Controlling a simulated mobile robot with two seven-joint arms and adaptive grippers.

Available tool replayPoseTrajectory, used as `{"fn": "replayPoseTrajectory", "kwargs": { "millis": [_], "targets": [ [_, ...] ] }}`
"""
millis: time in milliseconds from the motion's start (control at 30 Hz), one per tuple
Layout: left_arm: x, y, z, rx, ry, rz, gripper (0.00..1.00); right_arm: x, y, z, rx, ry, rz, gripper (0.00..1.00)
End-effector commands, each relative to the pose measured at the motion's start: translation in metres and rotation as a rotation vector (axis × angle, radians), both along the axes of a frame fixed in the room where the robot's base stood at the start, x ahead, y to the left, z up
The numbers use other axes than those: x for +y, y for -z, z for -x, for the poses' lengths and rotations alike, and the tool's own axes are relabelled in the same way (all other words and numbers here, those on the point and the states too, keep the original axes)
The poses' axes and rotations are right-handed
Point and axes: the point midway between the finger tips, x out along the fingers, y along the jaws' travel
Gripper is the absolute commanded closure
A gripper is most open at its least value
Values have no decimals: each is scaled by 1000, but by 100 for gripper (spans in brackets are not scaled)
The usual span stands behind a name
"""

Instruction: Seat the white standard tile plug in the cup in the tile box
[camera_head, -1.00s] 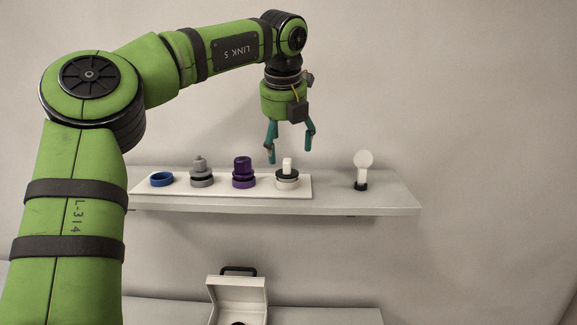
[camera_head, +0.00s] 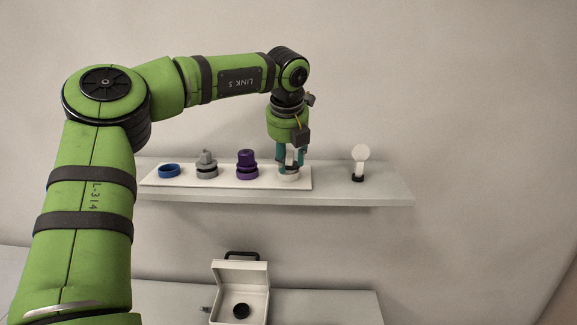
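The white plug (camera_head: 290,157) stands upright in its light round holder (camera_head: 290,176), at the right end of the row on the white strip. My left gripper (camera_head: 291,168) points straight down over it, with its teal fingers on either side of the plug. The fingers hide much of the plug, and I cannot tell whether they touch it. The tile box (camera_head: 240,268) is the open white case below the shelf, with a dark round cup (camera_head: 241,310) inside. My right gripper is not in view.
On the white strip (camera_head: 222,184) are a purple plug (camera_head: 247,161), a grey plug (camera_head: 207,163) and an empty-looking blue ring (camera_head: 168,170). A white round-headed piece (camera_head: 360,154) stands on the shelf (camera_head: 385,187) at right. The lower surface (camera_head: 330,306) is clear right of the box.

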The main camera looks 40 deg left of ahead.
Motion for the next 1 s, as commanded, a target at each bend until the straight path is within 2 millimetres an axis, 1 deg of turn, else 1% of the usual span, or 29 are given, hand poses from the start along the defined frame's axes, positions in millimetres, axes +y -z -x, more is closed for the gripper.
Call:
{"fn": "replayPoseTrajectory", "kwargs": {
  "millis": [33,133,400,667,767,833,967,1000],
  "targets": [
    [1,2,0,3,-1,-2,96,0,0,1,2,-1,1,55],
    [1,2,0,4,-1,-3,100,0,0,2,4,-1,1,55],
    [2,4,1,8,-2,-3,100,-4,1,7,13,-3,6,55],
    [3,4,1,12,-4,-3,100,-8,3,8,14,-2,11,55],
    [3,-2,1,10,-5,-6,100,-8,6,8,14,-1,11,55],
    [3,-10,1,7,-7,-6,100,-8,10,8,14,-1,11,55],
    [3,-30,0,3,-5,-8,100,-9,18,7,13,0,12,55],
    [2,-38,0,1,-5,-7,100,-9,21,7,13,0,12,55]
  ]
}}
